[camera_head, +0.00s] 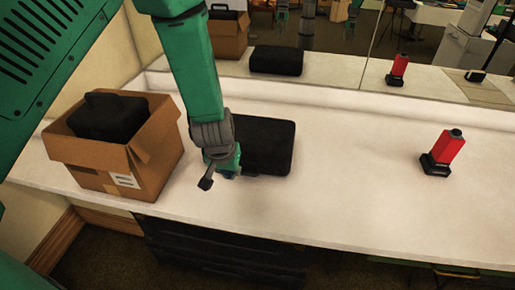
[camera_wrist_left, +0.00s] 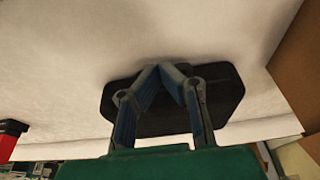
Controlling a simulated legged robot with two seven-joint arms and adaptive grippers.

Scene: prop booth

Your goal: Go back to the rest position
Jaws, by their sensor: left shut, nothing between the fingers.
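My left gripper (camera_head: 229,173) hangs from the green arm over the white counter (camera_head: 340,200), at the left edge of a flat black case (camera_head: 268,145). In the left wrist view the left gripper (camera_wrist_left: 164,68) has its fingertips together with nothing between them. The black case (camera_wrist_left: 225,92) shows behind the fingers there; whether they touch it I cannot tell. My right gripper is not in view.
An open cardboard box (camera_head: 150,165) holding a black case (camera_head: 108,117) stands left of my arm. A red bottle-like object (camera_head: 447,147) on a black base stands at the right. A mirror runs along the back. The counter's middle right is clear.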

